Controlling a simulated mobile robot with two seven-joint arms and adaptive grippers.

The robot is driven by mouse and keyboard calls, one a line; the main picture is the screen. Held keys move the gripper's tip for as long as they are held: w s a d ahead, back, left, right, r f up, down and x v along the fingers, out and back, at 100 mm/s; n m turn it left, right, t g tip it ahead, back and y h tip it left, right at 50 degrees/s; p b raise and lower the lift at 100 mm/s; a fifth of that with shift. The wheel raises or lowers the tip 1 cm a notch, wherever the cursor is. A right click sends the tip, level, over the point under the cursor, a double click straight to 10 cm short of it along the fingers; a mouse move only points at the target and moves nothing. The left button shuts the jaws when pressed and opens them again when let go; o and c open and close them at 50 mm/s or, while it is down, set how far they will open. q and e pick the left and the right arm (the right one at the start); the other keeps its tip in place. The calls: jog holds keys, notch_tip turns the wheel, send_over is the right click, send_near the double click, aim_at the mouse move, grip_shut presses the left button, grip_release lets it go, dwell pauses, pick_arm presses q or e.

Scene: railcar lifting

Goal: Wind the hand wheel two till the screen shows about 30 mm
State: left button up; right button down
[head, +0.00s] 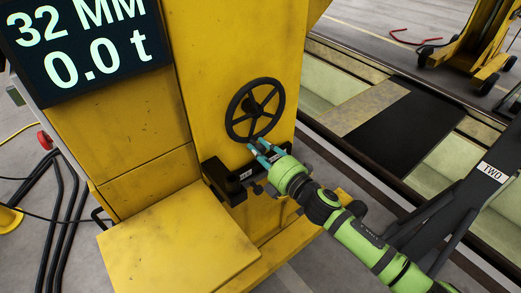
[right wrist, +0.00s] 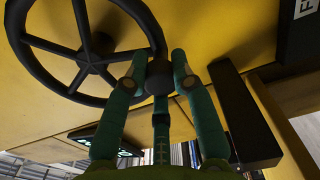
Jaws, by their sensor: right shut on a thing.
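The black spoked hand wheel (head: 234,122) is mounted on the face of the yellow jack column. It fills the upper left of the right wrist view (right wrist: 37,68). My right gripper (head: 264,149) is at the wheel's lower rim. In the right wrist view its teal fingers (right wrist: 159,75) are closed around the wheel's dark round handle knob (right wrist: 158,78). The screen (head: 90,40) at the upper left of the head view reads 32 MM and 0.0 t. My left gripper is not in view.
A black bracket (head: 228,185) with a small label juts out just below the wheel. A yellow box top (head: 180,240) lies below it. A dark beam labelled TWO (head: 470,195) is at the right. Rails and a pit lie behind, with another yellow wheeled unit (head: 470,50).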

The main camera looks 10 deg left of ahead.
jog(key=c, duration=1)
grip_release()
jog(key=shift+f, duration=0.1)
jog(key=shift+c, duration=0.2)
jog(key=shift+d, duration=0.1)
jog(key=v, duration=1.2)
